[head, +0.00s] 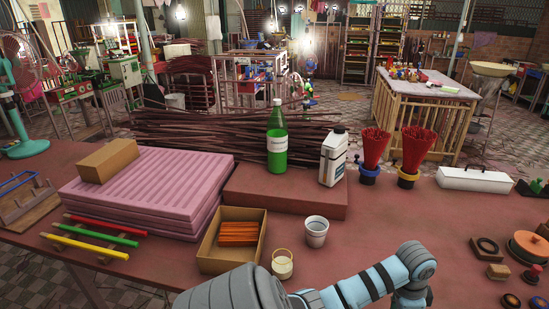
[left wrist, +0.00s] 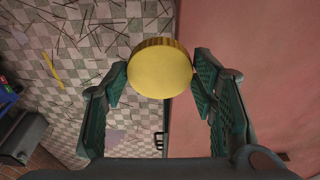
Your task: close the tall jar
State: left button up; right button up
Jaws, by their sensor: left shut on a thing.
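A round gold lid (left wrist: 160,70) is between the fingers of my left gripper (left wrist: 159,78) in the left wrist view. The gripper is shut on it, with the lid's flat face toward the camera. The lid is above the table's edge, with tiled floor beyond. In the head view a small glass jar (head: 282,264) with pale contents and a gold-coloured rim stands near the front of the table. It looks open, but I cannot tell whether it is the tall jar. Neither gripper's fingers show in the head view.
A white cup (head: 316,231) stands just behind the glass jar. A cardboard box (head: 215,262) with orange sticks is to its left. A green bottle (head: 277,140) and a white container (head: 332,158) stand behind. My arm links cover the front middle.

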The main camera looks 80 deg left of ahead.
aim_at(282, 262)
jog(key=k, duration=1.25)
jog(key=u, duration=1.55)
jog(key=i, duration=0.5)
jog(key=z, duration=0.05)
